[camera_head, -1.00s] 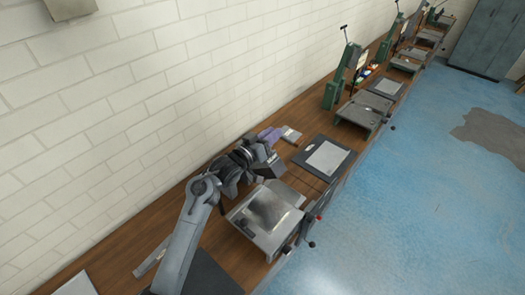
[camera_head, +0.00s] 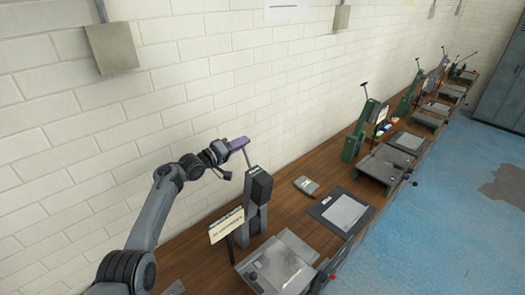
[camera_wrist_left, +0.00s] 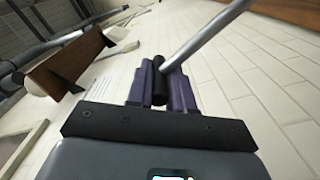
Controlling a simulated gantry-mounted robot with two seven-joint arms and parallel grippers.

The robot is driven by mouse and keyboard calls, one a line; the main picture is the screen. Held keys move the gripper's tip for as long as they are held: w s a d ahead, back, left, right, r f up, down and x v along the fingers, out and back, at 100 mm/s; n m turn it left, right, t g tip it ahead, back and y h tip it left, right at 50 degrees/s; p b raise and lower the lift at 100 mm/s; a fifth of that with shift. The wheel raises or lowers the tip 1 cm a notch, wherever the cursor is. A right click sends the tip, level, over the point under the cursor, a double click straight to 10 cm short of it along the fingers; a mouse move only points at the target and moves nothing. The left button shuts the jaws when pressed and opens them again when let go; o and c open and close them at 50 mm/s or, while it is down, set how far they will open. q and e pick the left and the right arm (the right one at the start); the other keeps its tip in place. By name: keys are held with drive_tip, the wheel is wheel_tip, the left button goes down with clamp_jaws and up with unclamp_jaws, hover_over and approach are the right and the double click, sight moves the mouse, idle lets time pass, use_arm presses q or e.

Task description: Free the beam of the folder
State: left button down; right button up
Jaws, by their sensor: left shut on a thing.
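My left gripper (camera_head: 238,143), with purple fingers, is raised near the brick wall. Its fingers also show in the left wrist view (camera_wrist_left: 161,90), shut around the black grip (camera_wrist_left: 160,82) of a metal lever (camera_wrist_left: 200,38). In the head view the lever (camera_head: 247,157) rises from a grey upright machine with a dark head (camera_head: 260,187). In front of it on the bench is a flat grey metal unit (camera_head: 278,266) with a black knob and a red knob. I cannot tell which part is the folder's beam. My right gripper is not in view.
A yellowish sign (camera_head: 227,227) stands left of the upright machine. A dark board with a pale sheet (camera_head: 343,212) and a small grey item (camera_head: 306,185) lie to the right. Green machines (camera_head: 361,132) stand farther along the wooden bench.

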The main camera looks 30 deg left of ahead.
use_arm(q)
drive_tip(key=shift+w+a, duration=0.15)
drive_tip(key=shift+f, duration=0.1)
drive_tip(key=c, duration=1.4)
unclamp_jaws()
drive_tip(key=shift+c, duration=0.2)
drive_tip(key=o, duration=0.3)
drive_tip(key=shift+w, duration=0.1)
drive_tip(key=shift+o, duration=0.2)
drive_tip(key=shift+a, duration=0.1)
drive_tip(key=v, duration=1.1)
